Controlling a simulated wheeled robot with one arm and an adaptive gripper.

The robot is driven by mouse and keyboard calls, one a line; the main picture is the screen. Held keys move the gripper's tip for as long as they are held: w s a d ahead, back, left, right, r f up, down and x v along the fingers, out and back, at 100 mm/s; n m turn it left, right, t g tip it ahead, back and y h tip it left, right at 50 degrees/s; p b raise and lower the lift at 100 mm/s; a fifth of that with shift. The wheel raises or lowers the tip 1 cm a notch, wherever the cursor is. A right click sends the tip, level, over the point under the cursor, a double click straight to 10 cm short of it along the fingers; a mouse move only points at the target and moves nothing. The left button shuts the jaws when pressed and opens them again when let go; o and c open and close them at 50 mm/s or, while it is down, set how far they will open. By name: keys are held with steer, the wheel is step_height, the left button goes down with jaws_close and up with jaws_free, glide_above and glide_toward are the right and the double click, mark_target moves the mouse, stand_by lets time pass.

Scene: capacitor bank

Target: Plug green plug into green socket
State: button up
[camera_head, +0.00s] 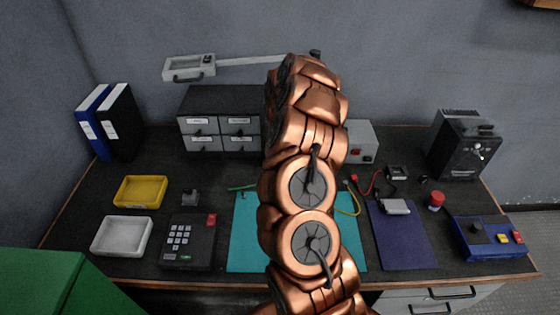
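My copper-coloured arm rises through the middle of the view and covers the centre of the bench. My gripper is hidden behind it, so I cannot see its fingers or anything in them. A thin green piece (243,188), perhaps part of the green plug's cable, lies at the back left edge of the teal mat (248,240) and runs behind my arm. I cannot make out the green plug itself. No green socket shows; it may be behind my arm. A grey box (361,142) with a red switch stands behind, partly covered by my arm.
On the left are a yellow tray (141,191), a white tray (122,236), a keypad box (189,241) and binders (110,122). Drawers (220,118) stand behind. Right are yellow and red cables, a purple mat (404,244), a blue box (490,240) and a black device (463,145).

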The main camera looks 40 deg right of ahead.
steer(key=shift+w+d, duration=0.2)
steer(key=shift+w, duration=0.1)
steer(key=o, duration=0.9)
steer(key=shift+c, duration=0.2)
steer(key=shift+r, duration=0.1)
step_height(320, 180, up, 12)
stand_by(0.5)
